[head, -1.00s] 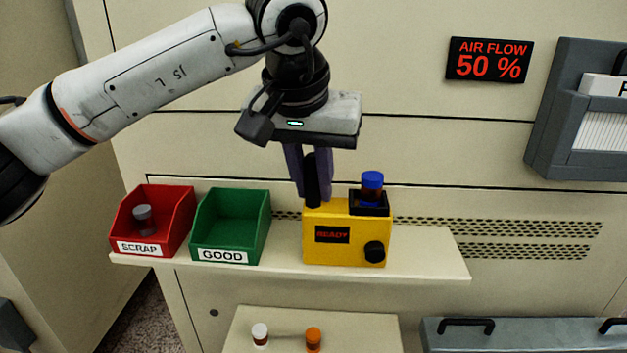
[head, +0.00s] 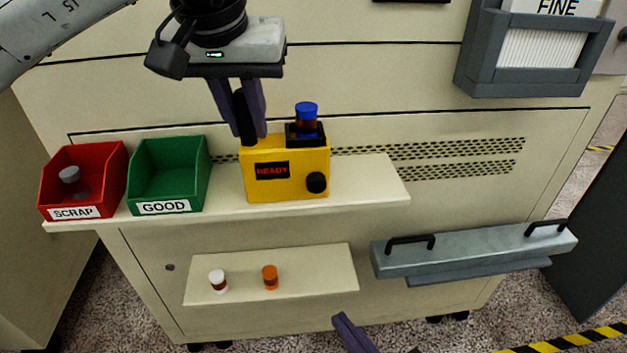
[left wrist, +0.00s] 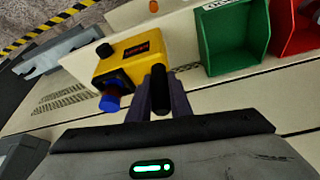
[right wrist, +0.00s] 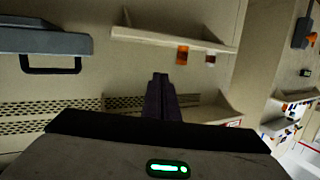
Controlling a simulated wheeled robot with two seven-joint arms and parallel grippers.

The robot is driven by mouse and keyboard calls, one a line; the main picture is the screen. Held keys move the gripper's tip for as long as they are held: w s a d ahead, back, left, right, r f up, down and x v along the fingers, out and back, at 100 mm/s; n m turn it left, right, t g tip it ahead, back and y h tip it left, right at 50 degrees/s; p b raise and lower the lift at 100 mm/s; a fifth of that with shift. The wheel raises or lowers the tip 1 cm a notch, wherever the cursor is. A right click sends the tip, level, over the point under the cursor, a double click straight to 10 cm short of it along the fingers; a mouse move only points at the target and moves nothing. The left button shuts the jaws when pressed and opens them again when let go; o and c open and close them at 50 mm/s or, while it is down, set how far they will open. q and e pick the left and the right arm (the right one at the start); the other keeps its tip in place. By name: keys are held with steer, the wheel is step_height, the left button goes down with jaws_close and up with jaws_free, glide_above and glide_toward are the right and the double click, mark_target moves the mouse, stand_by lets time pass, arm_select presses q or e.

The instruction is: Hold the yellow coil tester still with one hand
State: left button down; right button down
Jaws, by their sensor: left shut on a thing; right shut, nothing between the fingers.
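The yellow coil tester (head: 287,190) stands upright on the cream shelf, and its small screen reads READY. A blue-topped coil (head: 306,116) sits in the black socket on its right top. My left gripper (head: 248,130) is shut on the tester's black upright handle (head: 243,112) at the left top. The left wrist view also shows the tester (left wrist: 122,57) and the handle (left wrist: 160,92) between the fingers. My right gripper (right wrist: 160,78) is shut and empty; only its tip shows at the bottom edge of the head view (head: 342,322).
A red SCRAP bin (head: 105,160) holding a grey-topped coil and an empty green GOOD bin (head: 185,160) stand left of the tester. A lower shelf (head: 320,270) holds a white-topped and an orange-topped coil. A grey drawer with black handles (head: 480,250) juts out at right.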

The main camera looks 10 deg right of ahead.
arm_select(q)
steer(key=shift+f, duration=0.1)
arm_select(e)
steer(key=s+a+r+n+t+y, duration=0.1)
steer(key=r+t+y, duration=0.2)
steer(key=r, duration=0.8)
steer(key=s+a+r+n+t+y, duration=0.1)
steer(key=a+r+t+y, duration=0.1)
steer(key=r, duration=0.9)
steer(key=shift+s+t+y, duration=0.25)
steer(key=shift+t+y, duration=0.65)
steer(key=shift+t, duration=0.1)
steer(key=shift+w+a+r, duration=0.1)
glide_toward(317, 184)
steer(key=shift+w+a+r, duration=0.4)
steer(key=shift+a+r, duration=0.2)
steer(key=shift+r, duration=0.1)
steer(key=shift+w+a+r, duration=0.4)
steer(key=shift+a+r, duration=0.15)
steer(key=shift+r, duration=0.15)
steer(key=shift+w+a+r, duration=0.35)
steer(key=shift+a+r, duration=0.25)
steer(key=shift+r, duration=0.1)
steer(key=shift+w, duration=0.4)
